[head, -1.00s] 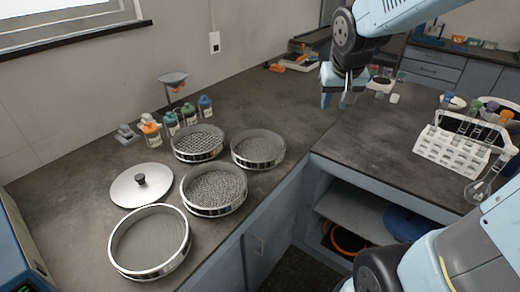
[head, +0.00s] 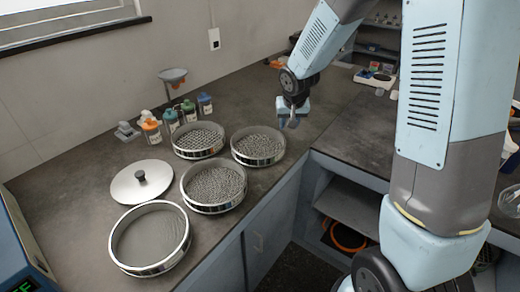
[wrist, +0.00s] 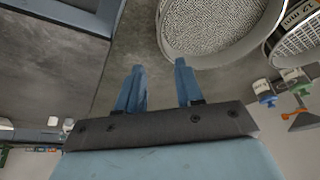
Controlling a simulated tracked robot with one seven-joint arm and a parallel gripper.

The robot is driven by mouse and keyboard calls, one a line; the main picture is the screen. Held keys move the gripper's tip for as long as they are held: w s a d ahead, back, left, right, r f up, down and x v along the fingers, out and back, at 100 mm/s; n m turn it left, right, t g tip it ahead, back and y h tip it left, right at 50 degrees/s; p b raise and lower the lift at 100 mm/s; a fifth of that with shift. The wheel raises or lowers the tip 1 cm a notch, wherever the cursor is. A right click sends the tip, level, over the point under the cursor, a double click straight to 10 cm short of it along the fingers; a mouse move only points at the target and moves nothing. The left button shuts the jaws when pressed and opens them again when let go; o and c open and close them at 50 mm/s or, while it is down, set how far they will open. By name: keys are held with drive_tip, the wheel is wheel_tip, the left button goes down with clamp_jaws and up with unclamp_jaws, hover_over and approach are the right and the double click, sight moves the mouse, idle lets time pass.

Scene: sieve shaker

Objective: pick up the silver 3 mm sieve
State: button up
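Several round silver sieves stand on the dark counter. I cannot read a 3 mm label on any of them. The right sieve (head: 258,147) has a mid-sized mesh and is nearest my gripper. The back sieve (head: 199,141) has a coarser mesh. The middle sieve (head: 213,187) looks mid-meshed and the front sieve (head: 150,240) very fine. My gripper (head: 291,120) is open and empty, above the counter just behind and right of the right sieve. In the wrist view, the parted blue fingers (wrist: 159,66) point toward the right sieve's rim (wrist: 190,62), apart from it.
A silver lid (head: 141,183) with a black knob lies left of the sieves. Small capped bottles (head: 189,110) and a stand with a dish (head: 173,76) are behind. The counter's front edge drops to an open cabinet (head: 345,205). Bare counter lies around my gripper.

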sight(284, 140)
drive_tip(key=shift+x, duration=6.05)
drive_tip(key=shift+a, duration=0.15)
drive_tip(key=shift+c, duration=0.3)
clamp_jaws()
